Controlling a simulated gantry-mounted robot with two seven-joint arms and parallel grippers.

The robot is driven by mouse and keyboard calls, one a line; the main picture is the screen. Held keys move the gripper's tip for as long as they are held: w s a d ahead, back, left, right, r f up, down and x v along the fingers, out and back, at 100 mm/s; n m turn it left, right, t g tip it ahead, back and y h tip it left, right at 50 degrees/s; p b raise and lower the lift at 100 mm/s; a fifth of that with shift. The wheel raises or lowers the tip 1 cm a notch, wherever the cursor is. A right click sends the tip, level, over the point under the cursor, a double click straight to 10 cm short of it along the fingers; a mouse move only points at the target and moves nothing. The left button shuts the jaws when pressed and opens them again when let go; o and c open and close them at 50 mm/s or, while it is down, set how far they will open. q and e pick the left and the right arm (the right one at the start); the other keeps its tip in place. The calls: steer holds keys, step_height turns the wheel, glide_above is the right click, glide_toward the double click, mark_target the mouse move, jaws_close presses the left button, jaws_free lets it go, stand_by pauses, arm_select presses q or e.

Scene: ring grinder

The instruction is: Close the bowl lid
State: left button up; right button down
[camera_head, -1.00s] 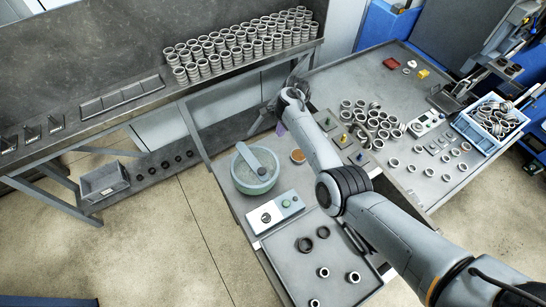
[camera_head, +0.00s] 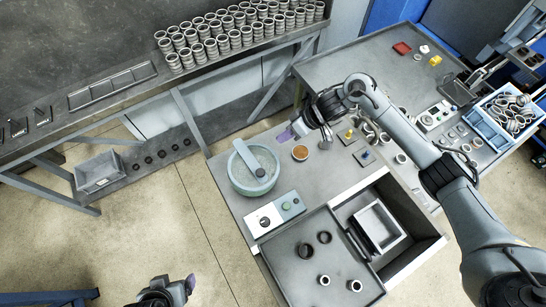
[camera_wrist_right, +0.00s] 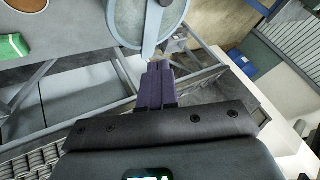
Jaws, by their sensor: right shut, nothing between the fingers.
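The round grey-green bowl (camera_head: 234,183) stands on the bench at centre left. A blue-grey bar (camera_head: 249,158) lies across its top, ending in a round hub; I cannot tell a separate lid from the bowl. My right gripper (camera_head: 286,134), with purple fingers, is just beyond the bowl's upper right side, apart from it. In the right wrist view the fingers (camera_wrist_right: 157,84) are shut together and empty, just below the bowl rim (camera_wrist_right: 117,30). My left gripper (camera_head: 189,284) shows only partly at the bottom edge, away from the bench; its opening is unclear.
A tray (camera_head: 290,272) with several rings and an open recess with a white box (camera_head: 381,226) lie at front right.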

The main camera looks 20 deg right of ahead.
glide_toward(270, 171)
steer(key=shift+g+h, duration=0.3)
steer(key=w, duration=0.1)
steer(key=w+a+f, duration=0.1)
steer(key=w+a, duration=0.1)
steer(key=shift+w+f+p, duration=0.25)
steer(key=shift+f+p, duration=0.05)
steer(key=shift+f, duration=0.05)
steer(key=shift+s+a+p, duration=0.2)
steer(key=shift+a+p, duration=0.1)
steer(key=shift+a, duration=0.2)
steer(key=shift+s+a+p, duration=0.2)
steer(key=shift+a+p, duration=0.1)
steer(key=shift+a, duration=0.2)
steer(key=shift+s+a+f, duration=0.25)
steer(key=shift+a, duration=0.45)
arm_select(q)
steer(key=shift+w+v, duration=0.25)
steer(key=shift+v, duration=0.85)
steer(key=shift+a, duration=0.1)
arm_select(e)
steer(key=shift+a, duration=0.15)
